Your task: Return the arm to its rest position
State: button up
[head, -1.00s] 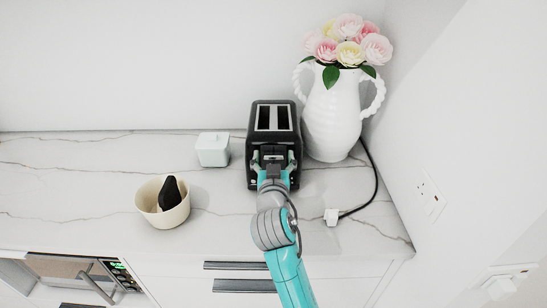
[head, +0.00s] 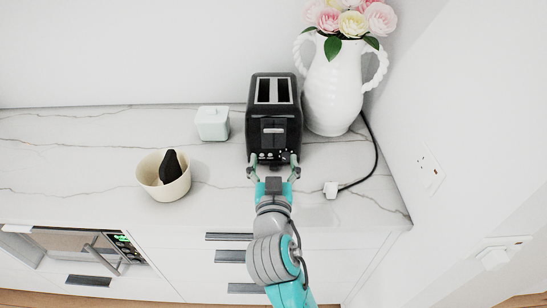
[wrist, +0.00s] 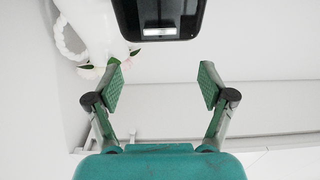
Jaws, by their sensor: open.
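My gripper (head: 273,163) is open and empty just in front of the black toaster (head: 274,100) in the head view. Its two fingers are spread, near the toaster's lower front. In the wrist view my gripper (wrist: 160,82) shows bare green pads wide apart with nothing between them. The toaster (wrist: 160,12) shows at the top of the wrist view, beyond the fingertips. Its front has a light lever or handle. My arm reaches in from the bottom of the head view.
A white vase (head: 334,95) with flowers stands right of the toaster. A pale lidded box (head: 212,124) and a cream bowl (head: 164,187) holding a dark object (head: 170,167) are to the left.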

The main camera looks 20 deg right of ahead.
dwell(0.3)
jog(key=s+f+n+y, duration=0.1)
jog(key=s+f, duration=0.1)
jog(key=f, duration=0.1)
jog(key=s+f+n+y, duration=0.1)
jog(key=s+f, duration=0.1)
jog(key=f, duration=0.2)
jog(key=s+d+f+n+y, duration=0.1)
jog(key=s+f, duration=0.2)
jog(key=shift+f+g, duration=0.25)
jog(key=shift+g, duration=0.05)
jog(key=s+f+n+y, duration=0.2)
jog(key=s+f, duration=0.6)
jog(key=s, duration=0.4)
jog(key=s+d+m+g, duration=0.1)
jog(key=s+d, duration=0.1)
jog(key=s, duration=2.1)
jog(key=shift+s+d+r+g+y, duration=0.25)
jog(key=shift+d+r+g+y, duration=0.05)
jog(key=shift+r+g, duration=0.1)
